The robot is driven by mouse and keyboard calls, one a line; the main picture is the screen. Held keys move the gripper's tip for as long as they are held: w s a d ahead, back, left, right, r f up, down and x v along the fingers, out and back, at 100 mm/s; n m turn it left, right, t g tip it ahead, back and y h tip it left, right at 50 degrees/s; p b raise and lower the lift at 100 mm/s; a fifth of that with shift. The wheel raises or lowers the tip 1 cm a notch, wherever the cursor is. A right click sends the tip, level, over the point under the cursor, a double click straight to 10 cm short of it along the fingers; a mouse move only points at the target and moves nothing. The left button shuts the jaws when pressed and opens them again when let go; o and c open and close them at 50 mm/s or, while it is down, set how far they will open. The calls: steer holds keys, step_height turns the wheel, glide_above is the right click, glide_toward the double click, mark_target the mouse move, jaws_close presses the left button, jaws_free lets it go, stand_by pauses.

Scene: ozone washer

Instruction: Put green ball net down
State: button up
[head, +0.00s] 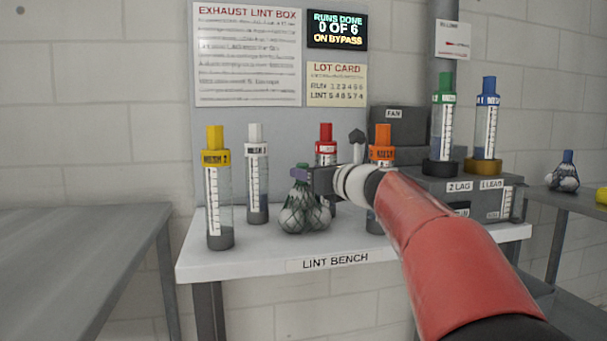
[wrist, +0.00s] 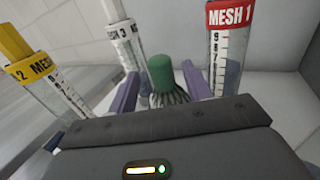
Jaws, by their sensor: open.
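The green ball net (head: 304,213) is a mesh bag of white balls with a green top. It rests on the white lint bench (head: 250,262), near the front middle. My gripper (head: 302,173) is at its green top, reaching in from the right. In the wrist view the green top (wrist: 161,73) stands between the two purple fingers of my open gripper (wrist: 160,92), with a gap on each side. The balls are hidden there by the gripper body.
Yellow (head: 219,200), white (head: 256,180), red (head: 326,150) and orange (head: 381,150) capped mesh cylinders stand around the net. Green (head: 443,120) and blue (head: 487,120) ones stand on a grey box at right. A blue-topped net (head: 566,178) lies on the right table.

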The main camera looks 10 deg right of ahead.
steer(key=v, duration=0.8)
steer(key=shift+s+b, duration=0.3)
steer(key=shift+b, duration=0.1)
steer(key=shift+d, duration=0.15)
